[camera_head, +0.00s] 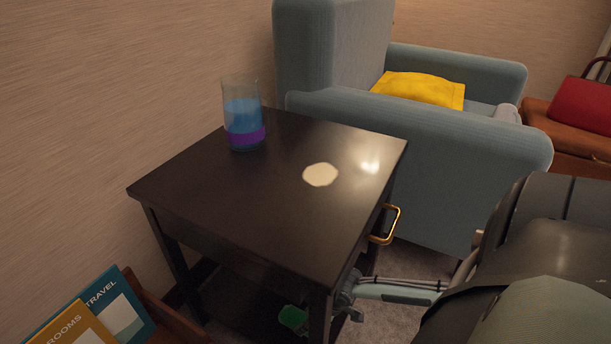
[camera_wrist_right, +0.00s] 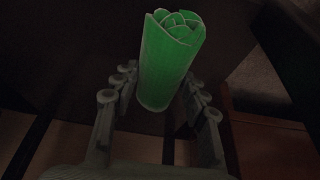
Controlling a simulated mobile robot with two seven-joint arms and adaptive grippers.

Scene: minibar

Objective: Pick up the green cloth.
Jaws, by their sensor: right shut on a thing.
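The green cloth (camera_wrist_right: 170,62) is a rolled-up bundle with a folded spiral end. In the right wrist view it stands between the fingers of my right gripper (camera_wrist_right: 158,84), which is shut on it. In the head view, part of the cloth (camera_head: 293,318) shows low under the dark table, left of the front table leg. My right gripper (camera_head: 348,298) reaches in there from the right, and the leg partly hides it. My left gripper is not in view.
The dark side table (camera_head: 230,200) carries a glass of blue and purple liquid (camera_head: 244,118) and a pale round coaster (camera_head: 320,175). A brass handle (camera_head: 388,225) juts from its right side. A blue-grey armchair (camera_head: 440,160) stands behind; booklets (camera_head: 95,315) are at lower left.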

